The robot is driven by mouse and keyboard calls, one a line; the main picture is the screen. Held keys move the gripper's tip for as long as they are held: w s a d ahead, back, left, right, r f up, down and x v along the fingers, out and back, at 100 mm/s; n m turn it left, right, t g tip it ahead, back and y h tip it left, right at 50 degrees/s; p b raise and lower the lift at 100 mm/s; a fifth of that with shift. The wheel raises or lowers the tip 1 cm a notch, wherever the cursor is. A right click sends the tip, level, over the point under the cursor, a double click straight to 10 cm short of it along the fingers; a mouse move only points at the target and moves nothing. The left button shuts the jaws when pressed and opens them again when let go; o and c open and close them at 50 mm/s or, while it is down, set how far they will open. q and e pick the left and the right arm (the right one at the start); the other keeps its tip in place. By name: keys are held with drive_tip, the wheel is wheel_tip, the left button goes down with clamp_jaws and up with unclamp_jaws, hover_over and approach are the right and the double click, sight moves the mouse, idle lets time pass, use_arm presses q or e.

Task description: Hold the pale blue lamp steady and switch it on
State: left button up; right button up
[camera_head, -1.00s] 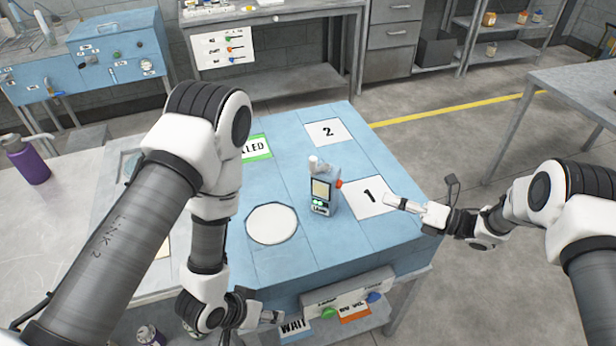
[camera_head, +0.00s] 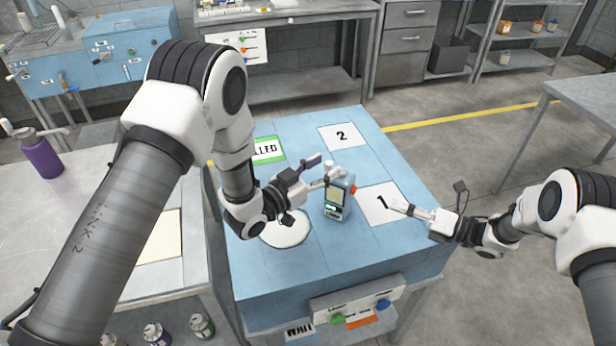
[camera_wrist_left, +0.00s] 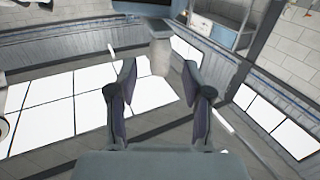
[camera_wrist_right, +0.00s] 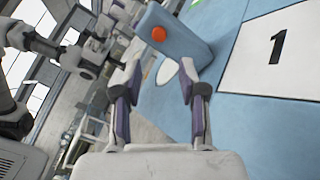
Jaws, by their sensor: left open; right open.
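The pale blue lamp (camera_head: 337,204) stands upright on the blue worktop (camera_head: 300,270), left of the card marked 1. It has a pale grey top, a front panel and an orange knob (camera_head: 354,190) on its right side. The right wrist view shows the knob (camera_wrist_right: 158,34) on the lamp's blue body (camera_wrist_right: 185,38). My left gripper (camera_head: 318,172) is open beside the lamp's top left; contact is unclear. In the left wrist view a pale grey post (camera_wrist_left: 159,58) shows beyond its open fingers (camera_wrist_left: 158,85). My right gripper (camera_head: 397,206) is open and empty, right of the lamp over card 1.
Cards marked 1 (camera_head: 376,215) and 2 (camera_head: 342,137) and a green-edged card (camera_head: 267,150) lie on the worktop. A white disc (camera_head: 287,238) is partly behind my left gripper. A purple bottle (camera_head: 42,158) stands on the left table. The worktop's front is clear.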

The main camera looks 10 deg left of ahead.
use_arm(q)
drive_tip(key=shift+x, duration=1.05)
clamp_jaws()
use_arm(e)
clamp_jaws()
use_arm(q)
drive_tip(key=shift+s, duration=0.1)
